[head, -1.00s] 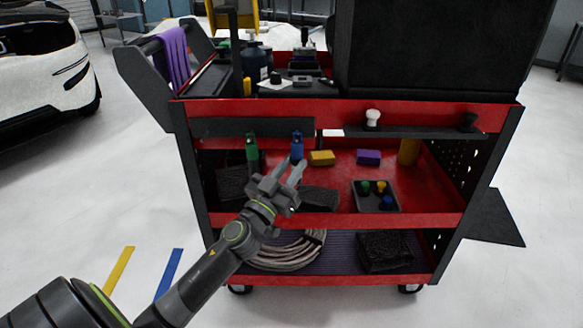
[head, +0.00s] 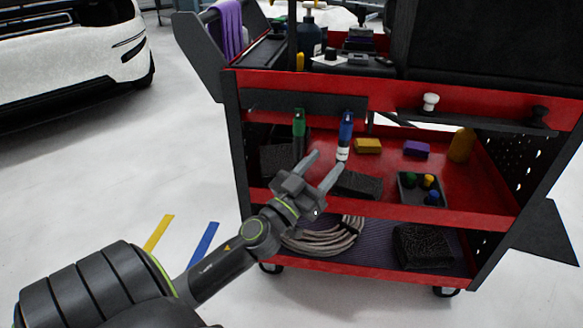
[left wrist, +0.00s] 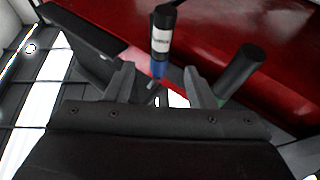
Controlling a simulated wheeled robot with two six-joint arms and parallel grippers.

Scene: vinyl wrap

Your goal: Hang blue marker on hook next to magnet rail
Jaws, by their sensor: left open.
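The blue marker (head: 346,131) is nearly upright at the front of the cart's upper part, its blue end up and white label below. The magnet rail looks like the dark strip (head: 280,101) along the cart's red edge; the marker's top is at its right end. I cannot make out the hook itself. My left gripper (head: 325,166) is open, its fingertips just below the marker. In the left wrist view the marker (left wrist: 162,40) stands beyond and between the open fingers (left wrist: 160,88); I cannot tell whether they touch it. My right gripper is not in view.
A green marker (head: 299,130) hangs left of the blue one. Yellow (head: 368,146) and purple (head: 416,149) blocks and a small tray (head: 408,196) sit on the red middle shelf. A coiled hose (head: 325,238) lies below. The floor left of the cart is mostly clear.

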